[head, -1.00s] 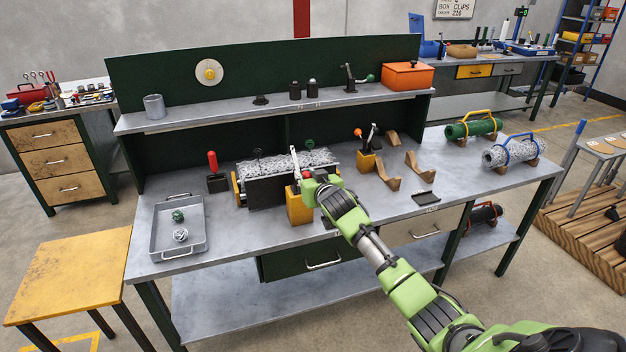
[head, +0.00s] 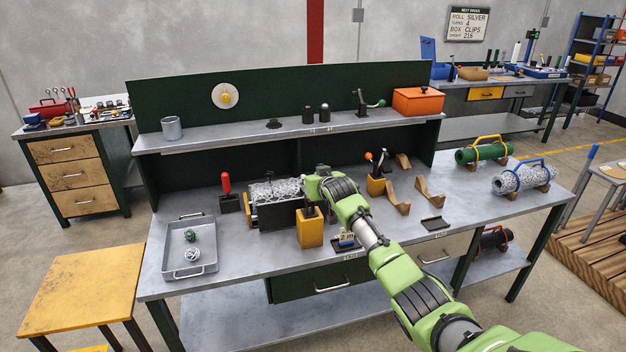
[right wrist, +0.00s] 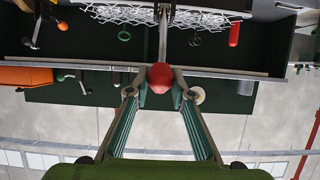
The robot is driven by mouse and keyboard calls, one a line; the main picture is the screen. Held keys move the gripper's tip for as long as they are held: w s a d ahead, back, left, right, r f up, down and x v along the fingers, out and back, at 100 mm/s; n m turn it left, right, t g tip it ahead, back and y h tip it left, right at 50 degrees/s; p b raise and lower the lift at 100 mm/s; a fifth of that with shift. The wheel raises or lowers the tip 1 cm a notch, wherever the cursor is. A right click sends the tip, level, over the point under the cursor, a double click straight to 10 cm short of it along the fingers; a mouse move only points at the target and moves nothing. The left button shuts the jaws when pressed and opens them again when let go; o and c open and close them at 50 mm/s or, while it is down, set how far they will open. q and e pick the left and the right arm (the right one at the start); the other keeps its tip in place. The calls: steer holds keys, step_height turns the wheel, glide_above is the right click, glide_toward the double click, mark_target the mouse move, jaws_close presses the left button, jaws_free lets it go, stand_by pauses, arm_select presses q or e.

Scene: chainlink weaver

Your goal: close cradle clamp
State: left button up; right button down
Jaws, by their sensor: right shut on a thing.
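The cradle (head: 282,216) with a dark front plate holds a silver wire mesh roll (head: 270,188) on the workbench. A yellow clamp block (head: 311,232) stands at its right end. My right gripper (head: 309,210) is over this block and hides the lever in the head view. In the right wrist view my right gripper (right wrist: 160,82) is shut on the red ball knob (right wrist: 160,75) of the metal clamp lever (right wrist: 163,38). Whether the clamp touches the roll is hidden. My left gripper is out of view.
A grey tray (head: 170,273) with small wire balls is at left.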

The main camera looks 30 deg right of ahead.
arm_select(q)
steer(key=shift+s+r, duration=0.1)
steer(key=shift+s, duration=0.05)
arm_select(e)
steer(key=c, duration=1.8)
jaws_free()
steer(key=shift+w+f, duration=0.15)
steer(key=v, duration=1.2)
